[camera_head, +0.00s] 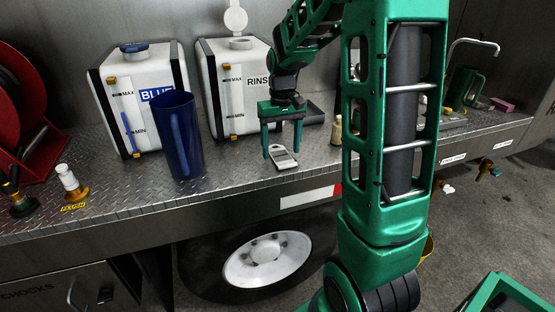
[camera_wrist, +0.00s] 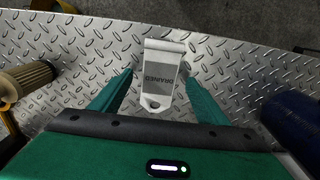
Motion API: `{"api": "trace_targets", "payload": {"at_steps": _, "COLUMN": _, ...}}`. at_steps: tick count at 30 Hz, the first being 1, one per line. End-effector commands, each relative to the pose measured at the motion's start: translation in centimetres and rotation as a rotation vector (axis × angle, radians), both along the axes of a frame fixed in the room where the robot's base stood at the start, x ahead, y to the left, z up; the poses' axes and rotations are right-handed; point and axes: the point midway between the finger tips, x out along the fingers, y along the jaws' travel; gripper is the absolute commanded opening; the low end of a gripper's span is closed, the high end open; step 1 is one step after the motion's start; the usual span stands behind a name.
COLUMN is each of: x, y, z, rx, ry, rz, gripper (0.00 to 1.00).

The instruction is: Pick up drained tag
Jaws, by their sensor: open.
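The drained tag (camera_head: 283,158) is a small white-and-grey tag lying flat on the diamond-plate shelf, in front of the RINSE tank. In the wrist view the tag (camera_wrist: 162,75) shows the word DRAINED on its grey panel and a hole at its near end. My gripper (camera_head: 282,155) is open, pointing down above the shelf at the tag. In the wrist view my gripper's two green fingers (camera_wrist: 160,82) stand on either side of the tag, with gaps between them and its edges. I cannot tell how far the fingertips are above the plate.
A blue jug (camera_head: 179,137) stands left of my gripper, before the BLUE tank (camera_head: 140,97). The RINSE tank (camera_head: 236,88) stands behind. The shelf's front edge (camera_head: 230,207) is close to the tag.

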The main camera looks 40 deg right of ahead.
Motion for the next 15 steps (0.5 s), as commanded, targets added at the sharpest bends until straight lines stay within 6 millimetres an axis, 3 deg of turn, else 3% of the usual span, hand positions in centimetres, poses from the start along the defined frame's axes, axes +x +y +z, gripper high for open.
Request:
{"api": "trace_targets", "payload": {"at_steps": 3, "x": -0.03, "y": 0.01, "z": -1.06, "rx": 0.000, "ry": 0.001, "rz": 0.000, "gripper": 0.69}}
{"api": "trace_targets", "payload": {"at_steps": 11, "x": -0.01, "y": 0.02, "z": -1.24, "rx": 0.000, "ry": 0.000, "rz": 0.000, "gripper": 0.69}}
{"api": "trace_targets", "payload": {"at_steps": 15, "x": 0.00, "y": 0.03, "z": -1.23, "rx": 0.000, "ry": 0.000, "rz": 0.001, "gripper": 0.38}}
